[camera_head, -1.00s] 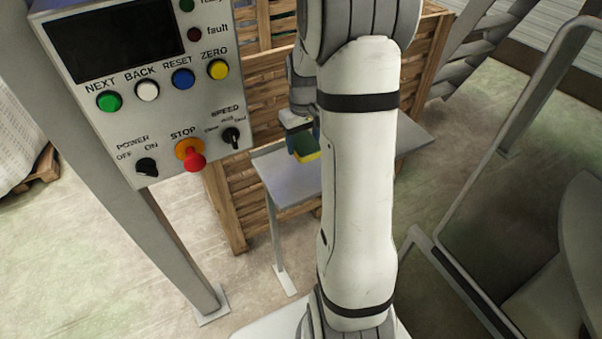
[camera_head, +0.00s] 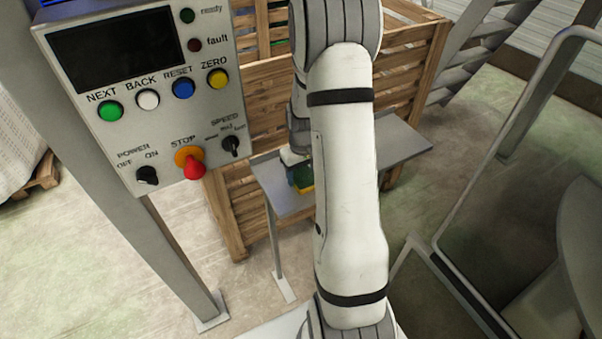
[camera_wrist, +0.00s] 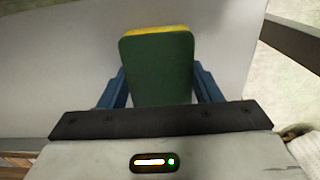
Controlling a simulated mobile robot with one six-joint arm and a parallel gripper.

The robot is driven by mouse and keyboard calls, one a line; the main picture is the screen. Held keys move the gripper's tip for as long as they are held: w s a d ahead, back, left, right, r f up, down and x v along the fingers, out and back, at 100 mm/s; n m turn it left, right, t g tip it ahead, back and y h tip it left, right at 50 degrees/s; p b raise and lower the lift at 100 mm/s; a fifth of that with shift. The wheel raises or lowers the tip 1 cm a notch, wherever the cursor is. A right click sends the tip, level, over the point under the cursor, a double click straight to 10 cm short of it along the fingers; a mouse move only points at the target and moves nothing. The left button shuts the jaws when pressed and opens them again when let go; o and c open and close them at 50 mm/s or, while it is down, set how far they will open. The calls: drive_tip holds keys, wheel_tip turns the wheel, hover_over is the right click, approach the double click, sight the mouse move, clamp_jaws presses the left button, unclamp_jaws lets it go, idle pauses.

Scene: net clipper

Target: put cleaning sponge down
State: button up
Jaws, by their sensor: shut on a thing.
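The cleaning sponge, green with a yellow layer, is between the blue fingers of my gripper (camera_wrist: 160,88) in the wrist view, its green face (camera_wrist: 158,70) toward the camera. My gripper is shut on it. In the head view the sponge (camera_head: 305,187) is partly hidden behind my white arm. It is at or just above the grey metal table (camera_head: 272,192); I cannot tell whether it touches. In the wrist view the pale table top (camera_wrist: 60,70) fills most of the background behind the sponge.
A control panel (camera_head: 150,90) with buttons and a red stop knob stands at the left on a grey post. A slatted wooden crate (camera_head: 412,75) is behind the table. Grey metal rails (camera_head: 500,140) stand at the right. Bare table shows right of my arm.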

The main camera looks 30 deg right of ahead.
sight(302, 174)
drive_tip(key=shift+f, duration=0.2)
drive_tip(key=o, duration=0.9)
drive_tip(key=shift+o, duration=0.2)
drive_tip(key=shift+r, duration=0.15)
wheel_tip(302, 174, up, 12)
drive_tip(key=s+a+r+t, duration=0.1)
drive_tip(key=s+a+r, duration=0.4)
drive_tip(key=s+a, duration=0.2)
drive_tip(key=s+a+r+t, duration=0.1)
drive_tip(key=s+a+r, duration=0.4)
drive_tip(key=s, duration=0.7)
drive_tip(key=shift+s+a+t, duration=0.15)
drive_tip(key=shift+a+t, duration=0.25)
drive_tip(key=shift+a, duration=0.75)
drive_tip(key=shift+c, duration=0.6)
